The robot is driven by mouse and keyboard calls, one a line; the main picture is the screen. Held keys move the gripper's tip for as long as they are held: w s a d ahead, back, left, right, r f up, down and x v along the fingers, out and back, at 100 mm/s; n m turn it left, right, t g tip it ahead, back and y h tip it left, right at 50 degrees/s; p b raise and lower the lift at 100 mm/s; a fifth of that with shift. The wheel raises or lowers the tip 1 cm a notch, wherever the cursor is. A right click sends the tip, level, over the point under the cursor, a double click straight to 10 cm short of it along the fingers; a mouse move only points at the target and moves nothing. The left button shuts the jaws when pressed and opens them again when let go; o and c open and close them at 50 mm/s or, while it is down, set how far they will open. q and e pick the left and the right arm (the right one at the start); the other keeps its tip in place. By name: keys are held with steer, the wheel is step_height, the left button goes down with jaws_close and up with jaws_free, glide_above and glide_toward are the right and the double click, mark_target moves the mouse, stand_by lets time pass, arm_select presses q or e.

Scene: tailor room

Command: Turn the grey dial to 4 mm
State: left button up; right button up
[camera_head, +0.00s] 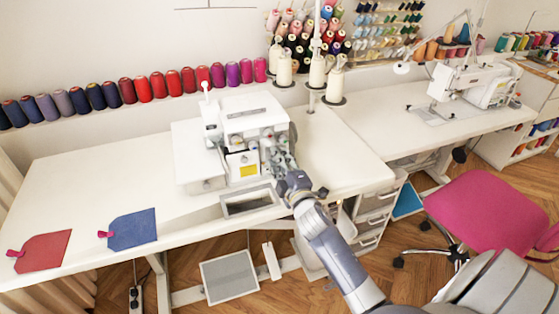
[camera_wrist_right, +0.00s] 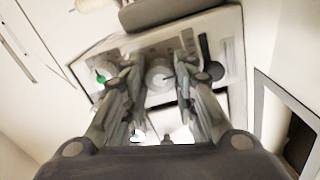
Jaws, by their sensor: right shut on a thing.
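The white sewing machine (camera_head: 250,125) stands on the white table, with its dial side facing my right arm. The grey dial (camera_wrist_right: 159,74) is a round knob on the machine's panel, seen in the right wrist view. My right gripper (camera_wrist_right: 160,82) has one finger on each side of the dial and is shut on it. In the head view the right gripper (camera_head: 282,158) is at the right side of the machine and hides the dial. The scale marks are too blurred to read. My left gripper is not in view.
A green knob (camera_wrist_right: 102,76) and a dark knob (camera_wrist_right: 213,71) flank the dial closely. Thread cones (camera_head: 316,72) stand behind the machine. Red (camera_head: 42,250) and blue (camera_head: 132,229) fabric pieces lie on the clear left table. A pink chair (camera_head: 480,208) stands at right.

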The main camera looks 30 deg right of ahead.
steer(key=o, duration=1.1)
steer(key=shift+d, duration=0.1)
steer(key=v, duration=1.2)
